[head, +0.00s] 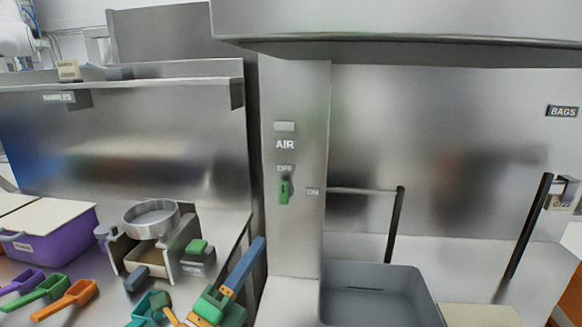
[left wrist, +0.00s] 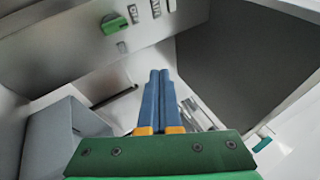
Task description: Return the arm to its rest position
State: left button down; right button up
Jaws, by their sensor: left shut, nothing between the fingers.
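My left gripper (head: 257,244) shows at the bottom middle of the head view, with blue fingers, orange finger bases and a green body. It points up and to the right, in front of the bench beside the steel panel. In the left wrist view its two blue fingers (left wrist: 161,78) lie side by side, shut, with nothing between them. My right gripper is not in view.
A grey bin (head: 372,272) stands right of the gripper, below a black-ended rail. A green switch (head: 284,191) is on the AIR panel. On the left are a round metal sieve (head: 151,222), a purple bin (head: 62,240) and coloured scoops (head: 68,299).

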pick_arm(q)
jog(key=s+a+f+n+g+y, duration=0.3)
jog(key=a+f+n+y, duration=0.35)
jog(key=f+n, duration=0.35)
jog(key=s+a+f+n+g+y, duration=0.35)
jog(key=a+f+n+y, duration=0.3)
jog(key=f+n, duration=0.35)
jog(key=s+d+f+n+g+h, duration=0.1)
jog(key=s+f+n+g, duration=0.1)
jog(key=s+f+g, duration=0.55)
jog(key=s+d+f+n+g+h, duration=0.1)
jog(key=s+f+n+g, duration=0.2)
jog(key=s, duration=0.8)
jog(key=s+f, duration=0.2)
jog(key=f, duration=0.8)
jog(key=s+f, duration=0.2)
jog(key=f, duration=0.8)
jog(key=s+a+f+g, duration=0.1)
jog(key=s+f, duration=0.7)
jog(key=s, duration=0.2)
jog(key=shift+s+a+f+m+g, duration=0.25)
jog(key=shift+s+a+m+g, duration=0.05)
jog(key=shift+a+m, duration=0.1)
